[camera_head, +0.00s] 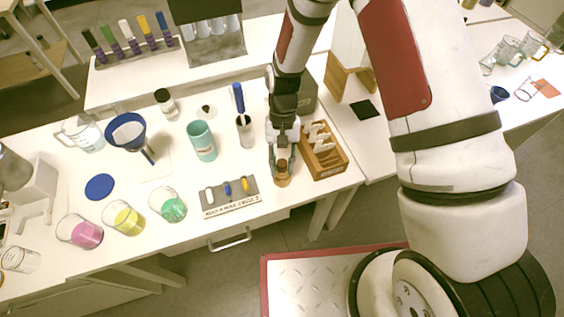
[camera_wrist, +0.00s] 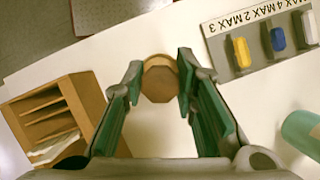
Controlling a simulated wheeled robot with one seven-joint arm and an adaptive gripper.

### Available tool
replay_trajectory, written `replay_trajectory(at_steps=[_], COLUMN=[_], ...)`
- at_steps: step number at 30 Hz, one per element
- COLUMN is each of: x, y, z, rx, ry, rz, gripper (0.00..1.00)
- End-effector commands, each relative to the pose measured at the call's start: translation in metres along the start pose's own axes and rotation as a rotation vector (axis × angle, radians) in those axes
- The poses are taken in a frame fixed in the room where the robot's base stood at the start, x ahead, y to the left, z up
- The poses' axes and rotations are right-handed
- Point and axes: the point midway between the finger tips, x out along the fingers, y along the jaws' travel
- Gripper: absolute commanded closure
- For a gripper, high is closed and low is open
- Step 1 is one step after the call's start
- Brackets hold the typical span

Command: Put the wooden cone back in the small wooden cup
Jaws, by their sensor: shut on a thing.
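My gripper (camera_head: 283,162) is low over the front right part of the white table, just left of the wooden rack. In the wrist view my gripper (camera_wrist: 160,76) is shut on a brown, faceted wooden piece, which I take as the wooden cone (camera_wrist: 164,85). A lighter tan rounded rim, likely the small wooden cup (camera_wrist: 157,60), shows just behind it. In the head view a brown wooden piece (camera_head: 282,180) shows below the fingertips. I cannot tell whether the cone is inside the cup or only over it.
The wooden rack (camera_head: 325,158) stands close on the right. A labelled tray with small coloured pieces (camera_head: 229,198) lies to the left. A teal cup (camera_head: 201,142) and a cylinder with a blue-handled tool (camera_head: 244,130) stand behind. Beakers of coloured liquid (camera_head: 172,207) line the front left.

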Motion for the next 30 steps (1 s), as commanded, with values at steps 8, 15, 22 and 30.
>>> replay_trajectory(at_steps=[8,15,22,30], x=[0.000,-0.003,-0.037,-0.090], y=[0.000,0.000,0.000,0.000], z=[0.000,0.000,-0.001,-0.001], rx=[0.000,0.000,0.000,0.001], ry=[0.000,0.001,0.006,0.004], rz=[0.000,0.000,-0.002,-0.001], gripper=[0.50,0.50,0.50,0.50])
